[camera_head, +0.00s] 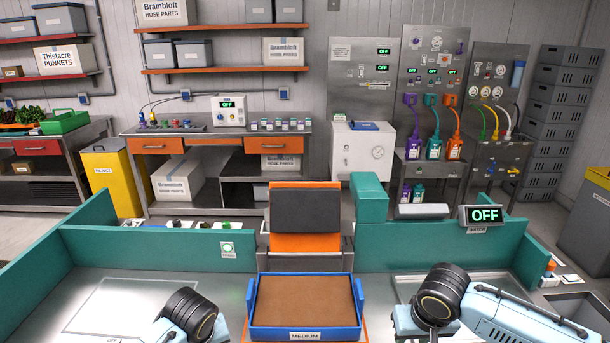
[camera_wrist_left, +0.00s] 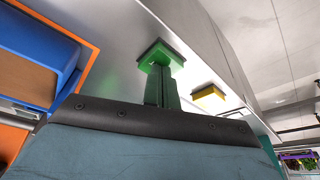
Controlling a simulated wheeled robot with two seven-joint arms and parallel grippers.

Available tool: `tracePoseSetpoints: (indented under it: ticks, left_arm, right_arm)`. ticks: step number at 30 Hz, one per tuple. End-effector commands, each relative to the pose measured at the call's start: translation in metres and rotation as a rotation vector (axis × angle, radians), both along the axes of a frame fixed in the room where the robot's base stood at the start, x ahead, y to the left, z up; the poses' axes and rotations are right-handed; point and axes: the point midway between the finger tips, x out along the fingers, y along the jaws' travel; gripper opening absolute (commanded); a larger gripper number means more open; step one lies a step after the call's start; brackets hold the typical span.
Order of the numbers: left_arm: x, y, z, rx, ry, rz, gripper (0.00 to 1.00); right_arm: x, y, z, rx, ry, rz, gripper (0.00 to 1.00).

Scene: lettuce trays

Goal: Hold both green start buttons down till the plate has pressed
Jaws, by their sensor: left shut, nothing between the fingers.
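In the left wrist view a green square button (camera_wrist_left: 153,50) sits on a grey metal face. My left gripper (camera_wrist_left: 163,68) is shut and empty, with its fingertips at the green button; they look to be touching it, but I cannot tell how far it is pushed in. A second green button does not show. My right gripper is out of view; only its arm shows at the lower right of the head view. A dark grey and orange block (camera_head: 305,220), possibly the press plate, stands behind the blue tray (camera_head: 305,334) of brown medium (camera_head: 305,298).
A yellow square button (camera_wrist_left: 208,92) sits close beside the green one. Teal walls (camera_head: 440,258) run behind the steel worktop (camera_head: 120,300). A display (camera_head: 486,214) over a WATER label reads OFF. A small sign with a green light (camera_head: 228,248) is on the left wall.

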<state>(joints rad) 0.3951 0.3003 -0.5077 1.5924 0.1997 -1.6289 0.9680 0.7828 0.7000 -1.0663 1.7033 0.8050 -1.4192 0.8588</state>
Motion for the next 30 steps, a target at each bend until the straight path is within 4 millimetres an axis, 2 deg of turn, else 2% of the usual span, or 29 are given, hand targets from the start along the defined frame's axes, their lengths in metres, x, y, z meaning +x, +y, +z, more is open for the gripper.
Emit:
tracePoseSetpoints:
  ticks: [30]
  left_arm:
    - [-0.001,0.000,-0.012,0.000,0.002,0.001,0.00]
  right_arm:
    - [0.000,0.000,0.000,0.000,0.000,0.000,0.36]
